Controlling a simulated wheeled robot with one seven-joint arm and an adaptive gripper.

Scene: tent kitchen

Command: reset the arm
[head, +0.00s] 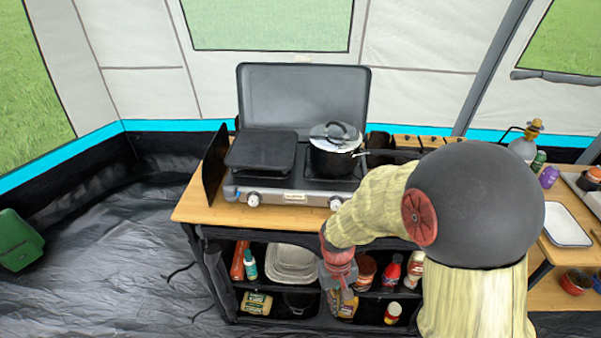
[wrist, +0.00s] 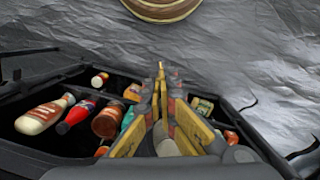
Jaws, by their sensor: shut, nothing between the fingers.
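My arm reaches in from the right side of the head view and bends down in front of the camp kitchen stand. My gripper (head: 345,292) points down in front of the open shelves of the stand, below the stove's front edge. In the wrist view, its yellow-padded fingers (wrist: 162,72) come together at the far end with nothing between them. The gripper hides part of the shelf contents behind it.
A camp stove (head: 295,190) with a lidded pot (head: 335,155) and griddle (head: 262,152) stands on the wooden top (head: 195,205). Bottles, including a red one (wrist: 76,117), fill the shelves. A side table with a white tray (head: 567,225) is right.

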